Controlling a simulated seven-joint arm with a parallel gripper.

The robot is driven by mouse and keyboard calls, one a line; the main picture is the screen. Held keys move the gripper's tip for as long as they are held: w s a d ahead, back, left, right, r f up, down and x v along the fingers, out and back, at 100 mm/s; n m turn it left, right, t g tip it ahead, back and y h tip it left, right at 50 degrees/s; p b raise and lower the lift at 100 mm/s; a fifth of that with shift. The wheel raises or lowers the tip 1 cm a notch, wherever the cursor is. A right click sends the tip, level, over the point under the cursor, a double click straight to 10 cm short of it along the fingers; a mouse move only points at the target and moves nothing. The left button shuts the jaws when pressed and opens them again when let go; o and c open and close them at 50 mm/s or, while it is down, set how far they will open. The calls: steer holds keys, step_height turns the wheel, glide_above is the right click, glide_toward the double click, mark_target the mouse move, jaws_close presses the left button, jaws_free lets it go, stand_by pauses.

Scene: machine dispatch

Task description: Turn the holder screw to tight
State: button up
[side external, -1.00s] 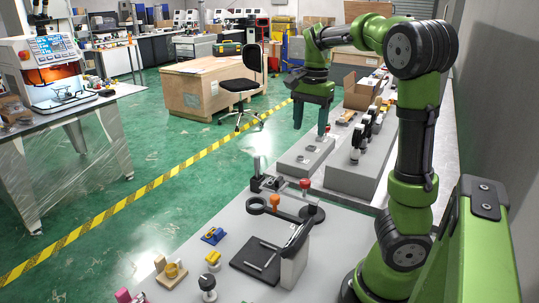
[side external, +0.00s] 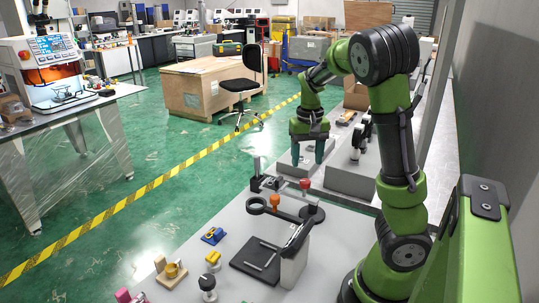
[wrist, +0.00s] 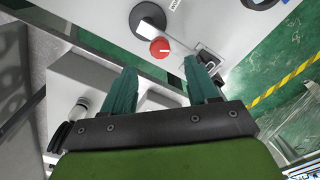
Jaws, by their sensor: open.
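I cannot tell for sure which part is the holder screw. A red knob (side external: 305,184) stands above a round black base (side external: 313,214) near the table's far end, with an orange knob (side external: 275,201) and a dark ring (side external: 257,205) to its left. The wrist view shows the red knob (wrist: 161,48) beyond my fingertips, roughly in line with the gap between them. My gripper (side external: 308,161) is open and empty, pointing down, above and behind the red knob in the side view. Its green fingers also show in the wrist view (wrist: 160,68). Nothing touches them.
A dark block with an upright post (side external: 257,168) stands left of the red knob. Grey plinths (side external: 345,180) lie beyond the table. A black plate (side external: 255,260), a white upright block (side external: 294,268) and small coloured parts, including a blue one (side external: 213,236), are nearer.

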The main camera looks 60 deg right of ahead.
mark_target(305, 181)
step_height(305, 181, down, 7)
steer(key=shift+r, duration=0.1)
stand_by(0.3)
steer(key=c, duration=1)
steer(key=shift+m, duration=2)
steer(key=shift+c, duration=0.2)
steer(key=o, duration=1)
steer(key=shift+o, duration=0.2)
